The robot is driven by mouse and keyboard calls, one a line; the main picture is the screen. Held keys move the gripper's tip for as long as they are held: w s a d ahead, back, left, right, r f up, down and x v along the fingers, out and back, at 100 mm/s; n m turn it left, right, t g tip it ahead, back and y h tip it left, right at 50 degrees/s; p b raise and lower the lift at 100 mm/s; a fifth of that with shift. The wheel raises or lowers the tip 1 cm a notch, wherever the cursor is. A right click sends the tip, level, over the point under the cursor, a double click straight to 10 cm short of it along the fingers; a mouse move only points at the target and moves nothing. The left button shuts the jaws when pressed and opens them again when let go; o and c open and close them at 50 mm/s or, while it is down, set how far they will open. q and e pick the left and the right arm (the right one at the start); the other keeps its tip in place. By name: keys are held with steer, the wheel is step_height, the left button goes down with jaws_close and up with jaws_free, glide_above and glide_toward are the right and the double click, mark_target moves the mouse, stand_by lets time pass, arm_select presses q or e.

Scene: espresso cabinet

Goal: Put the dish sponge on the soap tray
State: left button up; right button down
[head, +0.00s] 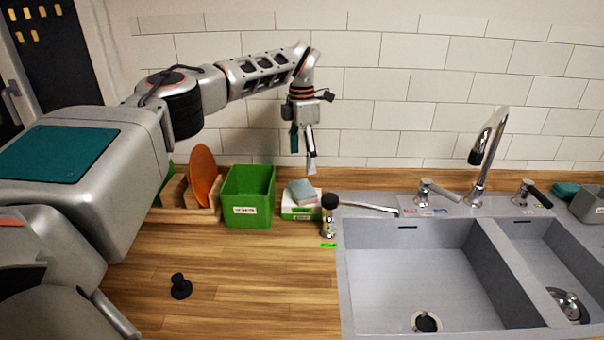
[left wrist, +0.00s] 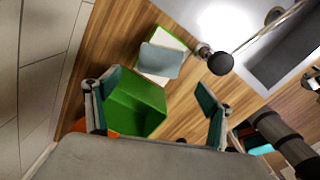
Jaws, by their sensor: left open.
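A pale blue-grey sponge (head: 301,190) lies tilted on a low white and green box (head: 302,212), left of the sink. The sponge (left wrist: 160,61) and box (left wrist: 166,37) also show in the left wrist view. A darker teal sponge-like block (head: 565,190) lies behind the sink at the far right. I cannot tell for sure which piece is the soap tray. My left gripper (head: 303,150) is open and empty, pointing down above the pale sponge and apart from it. My right gripper is not in view.
A green bin (head: 248,196) stands left of the sponge, by a wooden rack with an orange disc (head: 202,174). A black-topped bottle (head: 329,216) stands right of it. The sink (head: 415,275) with its tall faucet (head: 486,145) fills the right. The front counter is mostly clear.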

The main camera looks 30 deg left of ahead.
arm_select(q)
steer(key=shift+r, duration=1.6)
